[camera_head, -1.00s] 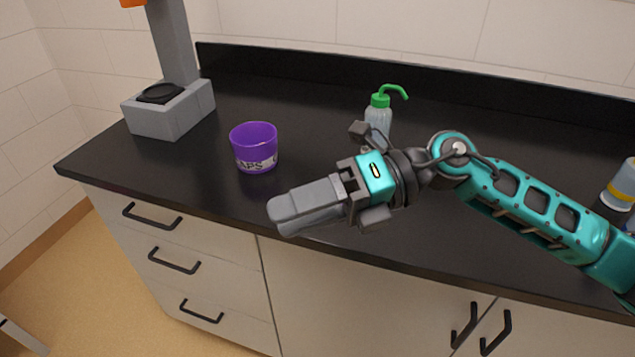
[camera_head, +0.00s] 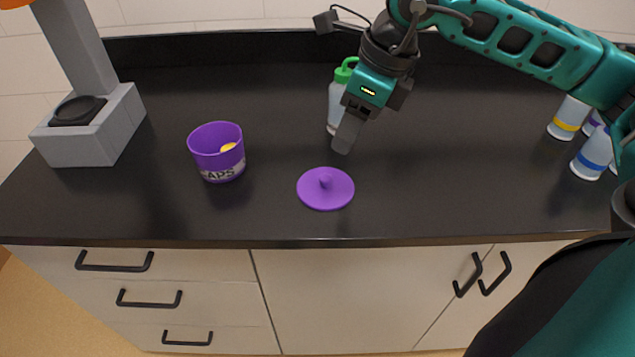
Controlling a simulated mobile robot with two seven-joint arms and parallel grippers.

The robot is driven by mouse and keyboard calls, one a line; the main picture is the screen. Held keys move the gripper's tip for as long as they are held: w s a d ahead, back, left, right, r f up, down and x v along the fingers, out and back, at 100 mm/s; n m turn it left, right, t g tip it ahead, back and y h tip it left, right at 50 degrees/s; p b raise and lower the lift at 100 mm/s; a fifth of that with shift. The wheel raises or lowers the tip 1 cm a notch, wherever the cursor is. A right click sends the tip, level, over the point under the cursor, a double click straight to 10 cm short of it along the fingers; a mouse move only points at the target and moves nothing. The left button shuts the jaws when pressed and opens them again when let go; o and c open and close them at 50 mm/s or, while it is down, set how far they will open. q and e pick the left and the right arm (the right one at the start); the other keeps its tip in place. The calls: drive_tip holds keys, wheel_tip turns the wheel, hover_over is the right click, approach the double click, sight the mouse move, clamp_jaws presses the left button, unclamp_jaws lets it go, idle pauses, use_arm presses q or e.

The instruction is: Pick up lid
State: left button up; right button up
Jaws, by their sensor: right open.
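The lid (camera_head: 338,192) is a flat purple disc with a small knob on top. It lies on the black counter (camera_head: 270,215), right of a purple cup (camera_head: 212,160) with a label that reads "APS" in part. My right gripper (camera_head: 343,146) is above and behind the lid, pointing down, apart from it. It is open, with nothing seen between its fingers. It partly hides a bottle with a green cap (camera_head: 345,72). My left gripper is not in view.
A grey stand (camera_head: 100,130) with a black round plate is at the left. Several bottles with coloured bands (camera_head: 592,155) stand at the right. The cup holds something yellow (camera_head: 228,147). The counter around the lid is clear.

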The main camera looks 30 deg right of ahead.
hover_over(326, 177)
drive_tip(key=s, duration=0.2)
drive_tip(key=f, duration=0.4)
drive_tip(key=d+f, duration=0.1)
drive_tip(key=shift+s+f, duration=0.1)
drive_tip(key=shift+f, duration=0.3)
drive_tip(key=shift+x, duration=2.95)
drive_tip(key=shift+d, duration=0.1)
drive_tip(key=shift+c, duration=0.4)
clamp_jaws()
